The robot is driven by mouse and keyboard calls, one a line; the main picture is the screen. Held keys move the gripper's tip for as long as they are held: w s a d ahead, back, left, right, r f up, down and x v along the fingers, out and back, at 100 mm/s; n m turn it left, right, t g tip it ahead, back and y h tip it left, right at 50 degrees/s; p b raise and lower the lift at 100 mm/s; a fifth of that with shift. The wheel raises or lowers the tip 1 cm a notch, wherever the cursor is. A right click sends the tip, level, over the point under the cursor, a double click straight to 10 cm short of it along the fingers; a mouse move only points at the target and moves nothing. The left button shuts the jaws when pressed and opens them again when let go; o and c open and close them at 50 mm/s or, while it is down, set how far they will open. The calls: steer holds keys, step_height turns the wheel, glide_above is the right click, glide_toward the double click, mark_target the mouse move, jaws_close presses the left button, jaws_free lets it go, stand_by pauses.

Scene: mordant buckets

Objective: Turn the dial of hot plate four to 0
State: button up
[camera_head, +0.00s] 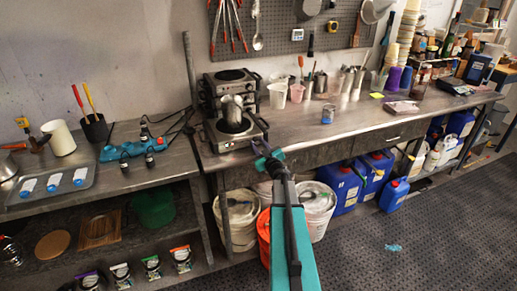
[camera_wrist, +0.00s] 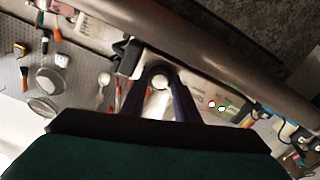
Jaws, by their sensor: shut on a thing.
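A hot plate unit (camera_head: 222,137) stands at the left end of the long bench, with a second burner (camera_head: 233,75) raised behind the front one. My gripper (camera_head: 261,145) is at the right end of the unit's front face. Its fingers are shut on a small round pale knob (camera_wrist: 160,79), which I take to be a dial; in the wrist view the fingertips (camera_wrist: 159,72) close around it. The dial's mark and number are too small to read. A small pale knob (camera_head: 228,146) shows further left on the same face. I cannot read any plate numbers.
A metal pitcher (camera_head: 232,108) stands on the front burner. White buckets (camera_head: 238,222) and an orange bucket (camera_head: 264,232) are on the floor below the bench edge, near my arm.

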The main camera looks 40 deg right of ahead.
steer(key=shift+n+b, duration=1)
steer(key=shift+n, duration=0.6)
steer(key=o, duration=1)
steer(key=shift+o, duration=0.2)
steer(key=shift+s, duration=0.15)
steer(key=b+v, duration=0.2)
steer(key=v, duration=1.1)
steer(key=shift+s+b, duration=0.25)
steer(key=shift+b, duration=0.15)
steer(key=shift+a, duration=0.2)
